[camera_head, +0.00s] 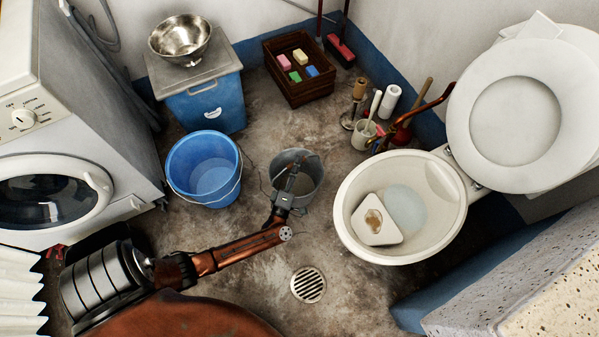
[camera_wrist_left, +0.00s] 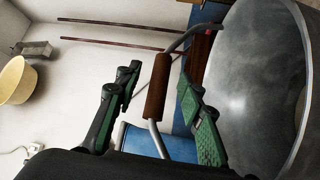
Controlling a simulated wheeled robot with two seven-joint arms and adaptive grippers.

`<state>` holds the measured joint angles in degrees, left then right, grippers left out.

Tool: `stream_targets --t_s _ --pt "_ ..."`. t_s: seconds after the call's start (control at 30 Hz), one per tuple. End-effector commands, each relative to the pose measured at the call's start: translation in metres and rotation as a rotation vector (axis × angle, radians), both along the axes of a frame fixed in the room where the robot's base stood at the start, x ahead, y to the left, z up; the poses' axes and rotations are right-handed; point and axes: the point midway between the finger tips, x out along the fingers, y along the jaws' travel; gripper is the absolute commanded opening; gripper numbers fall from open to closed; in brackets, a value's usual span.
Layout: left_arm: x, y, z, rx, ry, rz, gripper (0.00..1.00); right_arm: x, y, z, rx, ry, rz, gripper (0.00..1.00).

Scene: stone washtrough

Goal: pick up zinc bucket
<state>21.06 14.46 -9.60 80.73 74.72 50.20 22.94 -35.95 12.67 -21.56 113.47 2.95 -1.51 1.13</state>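The zinc bucket (camera_head: 312,171) is a grey metal pail standing on the stone floor between a blue bucket and the toilet. My left gripper (camera_head: 291,184) reaches over its near left side and hides part of it. In the left wrist view the bucket's grey wall (camera_wrist_left: 255,85) fills the right side. Its wire handle with a brown grip (camera_wrist_left: 158,88) stands between the two fingers of my left gripper (camera_wrist_left: 160,74). The fingers are apart, with gaps showing on both sides of the grip. My right gripper is not in view.
The blue bucket (camera_head: 204,168) stands close on the left. The toilet bowl (camera_head: 352,240) is close on the right. A brown crate (camera_head: 305,93) and a blue bin (camera_head: 208,103) stand behind. A floor drain (camera_head: 308,285) lies in clear floor in front.

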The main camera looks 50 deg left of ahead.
Motion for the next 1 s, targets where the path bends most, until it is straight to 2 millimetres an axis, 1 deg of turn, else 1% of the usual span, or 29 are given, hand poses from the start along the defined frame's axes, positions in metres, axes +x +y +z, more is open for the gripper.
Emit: stream_targets --t_s 0.03,0.13,0.37,0.47,0.9,1.0 --pt "0.0043 0.0045 -0.0025 0.002 0.002 0.002 0.36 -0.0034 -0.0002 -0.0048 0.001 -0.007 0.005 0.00" --pt "0.0101 0.0072 -0.0002 0.000 0.001 0.001 0.36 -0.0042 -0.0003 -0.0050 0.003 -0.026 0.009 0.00" --pt "0.0117 0.0078 0.0022 0.001 0.000 0.001 0.36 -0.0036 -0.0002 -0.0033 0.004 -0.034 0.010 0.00" --pt "0.0115 0.0077 0.0021 0.001 0.000 0.001 0.30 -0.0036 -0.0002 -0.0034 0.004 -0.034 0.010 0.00" --pt "0.0111 0.0077 0.0016 0.001 0.000 0.001 0.00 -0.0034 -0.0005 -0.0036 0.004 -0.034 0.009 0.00" --pt "0.0111 0.0077 0.0016 0.001 0.000 0.001 0.00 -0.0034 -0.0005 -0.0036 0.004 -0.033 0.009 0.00"
